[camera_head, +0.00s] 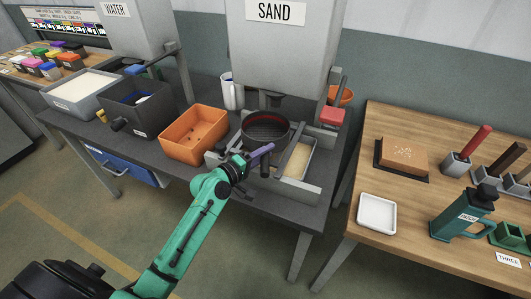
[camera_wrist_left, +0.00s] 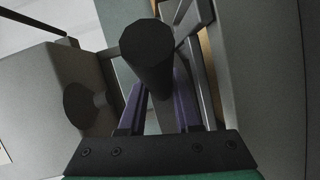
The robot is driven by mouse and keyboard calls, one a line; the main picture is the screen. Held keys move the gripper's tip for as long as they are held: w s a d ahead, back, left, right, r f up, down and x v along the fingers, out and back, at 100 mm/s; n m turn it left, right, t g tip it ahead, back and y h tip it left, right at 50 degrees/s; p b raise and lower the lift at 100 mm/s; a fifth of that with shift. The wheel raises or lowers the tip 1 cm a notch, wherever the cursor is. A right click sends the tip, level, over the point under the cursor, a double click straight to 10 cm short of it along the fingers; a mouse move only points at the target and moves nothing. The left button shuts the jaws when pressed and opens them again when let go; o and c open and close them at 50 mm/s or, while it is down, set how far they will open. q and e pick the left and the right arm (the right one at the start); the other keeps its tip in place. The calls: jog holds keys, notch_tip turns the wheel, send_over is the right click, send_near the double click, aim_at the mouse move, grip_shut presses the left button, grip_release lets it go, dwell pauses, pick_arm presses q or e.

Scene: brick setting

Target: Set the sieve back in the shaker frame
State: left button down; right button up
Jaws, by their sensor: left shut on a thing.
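The sieve (camera_head: 266,128) is a dark round pan with a reddish inner rim, under the SAND hopper. The shaker frame (camera_head: 298,190) is the grey bar frame around and below it on the dark bench. My left gripper (camera_head: 262,153), with purple fingers, is shut on the sieve's black handle (camera_head: 265,170). In the left wrist view the handle (camera_wrist_left: 147,55) lies end-on between the fingers (camera_wrist_left: 160,100). Whether the sieve touches the frame or hangs just above it I cannot tell. My right gripper is not in view.
A tray of sand (camera_head: 297,160) lies right of the sieve. An orange bin (camera_head: 194,134) stands close on the left, a white mug (camera_head: 232,92) behind. The SAND hopper (camera_head: 283,45) limits room above. A wooden table (camera_head: 400,205) stands at the right.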

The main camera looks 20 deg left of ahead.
pick_arm(q)
jog(key=shift+f+b, duration=0.35)
jog(key=c, duration=0.6)
grip_release()
jog(key=shift+d, duration=0.1)
jog(key=shift+f, duration=0.1)
jog(key=shift+s+r+p, duration=0.2)
jog(key=shift+r+p, duration=0.2)
jog(key=shift+r, duration=0.05)
jog(key=b+v, duration=0.3)
jog(key=v, duration=0.9)
